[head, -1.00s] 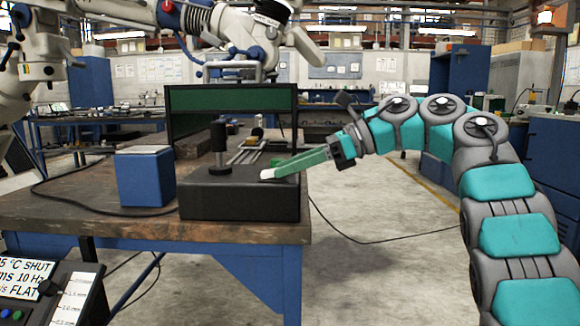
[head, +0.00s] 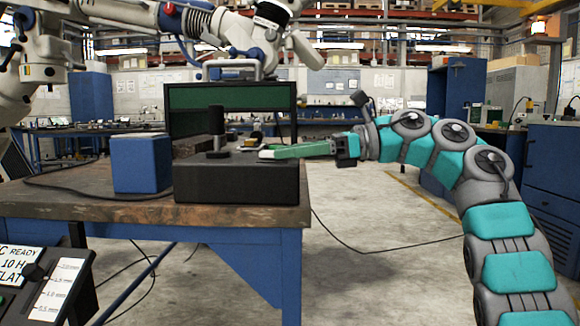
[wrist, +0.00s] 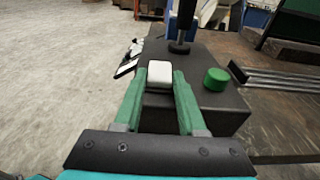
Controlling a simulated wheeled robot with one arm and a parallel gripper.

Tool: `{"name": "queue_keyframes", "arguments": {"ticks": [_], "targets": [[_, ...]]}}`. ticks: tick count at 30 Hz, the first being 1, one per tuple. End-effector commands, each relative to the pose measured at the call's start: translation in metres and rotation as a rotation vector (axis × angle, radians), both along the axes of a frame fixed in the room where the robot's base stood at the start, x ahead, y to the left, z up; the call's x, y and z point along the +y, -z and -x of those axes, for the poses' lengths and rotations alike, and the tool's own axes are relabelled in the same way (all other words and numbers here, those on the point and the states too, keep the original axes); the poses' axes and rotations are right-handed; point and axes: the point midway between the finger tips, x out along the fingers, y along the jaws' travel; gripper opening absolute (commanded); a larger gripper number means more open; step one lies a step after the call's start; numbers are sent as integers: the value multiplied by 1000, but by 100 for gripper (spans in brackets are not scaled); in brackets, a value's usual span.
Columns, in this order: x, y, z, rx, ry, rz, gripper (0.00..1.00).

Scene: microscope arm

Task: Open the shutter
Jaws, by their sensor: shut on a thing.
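In the wrist view the two green fingers of my gripper (wrist: 160,80) are closed around a small white block (wrist: 159,72) at the near end of the black box (wrist: 215,112). In the head view my gripper (head: 275,153) reaches in from the right, low over the box's top (head: 236,183); the white block (head: 265,154) shows at its tips. No label marks the shutter, and I cannot tell whether the white block is its handle. How the block joins the box is hidden.
A green button (wrist: 217,79) sits on the box right of the fingers. A dark upright post (head: 217,125) stands on the box. A blue box (head: 140,163) stands left on the workbench (head: 100,205). Metal rods (wrist: 285,78) lie beyond.

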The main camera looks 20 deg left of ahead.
Motion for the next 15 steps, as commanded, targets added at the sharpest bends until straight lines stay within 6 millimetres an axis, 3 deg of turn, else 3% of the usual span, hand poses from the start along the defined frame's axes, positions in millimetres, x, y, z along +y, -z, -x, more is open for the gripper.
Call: {"name": "queue_keyframes", "arguments": {"ticks": [10, 11, 15], "targets": [[0, 1, 0, 3, -2, -4, 0], [0, 1, 0, 3, -2, -4, 43], [0, 1, 0, 3, -2, -4, 59]]}}
